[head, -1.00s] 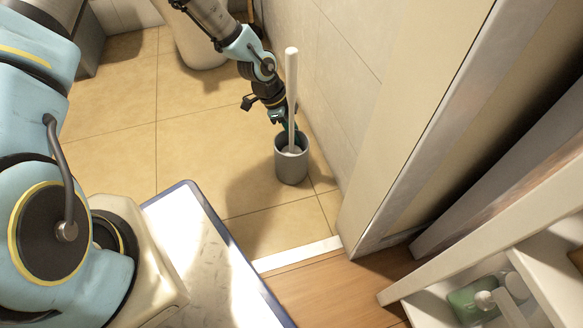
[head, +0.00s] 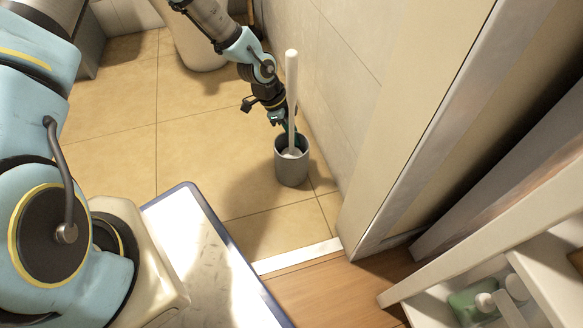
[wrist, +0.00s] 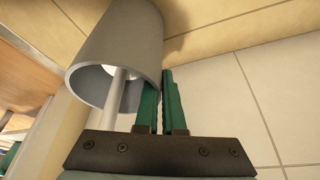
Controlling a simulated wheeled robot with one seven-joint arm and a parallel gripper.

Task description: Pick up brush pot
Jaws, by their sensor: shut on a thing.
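The brush pot (head: 291,170) is a grey cylinder with a white-handled brush (head: 291,90) standing in it. In the head view it is on the tiled floor near the wall, upright. My gripper (head: 288,133) is at the pot's far rim. In the wrist view the pot (wrist: 118,45) fills the upper left, with the brush handle (wrist: 116,100) coming out of its mouth. My green gripper fingers (wrist: 157,100) are close together at the pot's rim, one inside the mouth and one outside, shut on the wall. The pot's underside is hidden.
The tiled wall (head: 335,75) rises close to the right of the pot. A door frame (head: 410,130) stands further right. A white bin-like object (head: 200,45) is behind. Open floor (head: 195,130) lies to the left. A shelf with bottles (head: 480,302) is at lower right.

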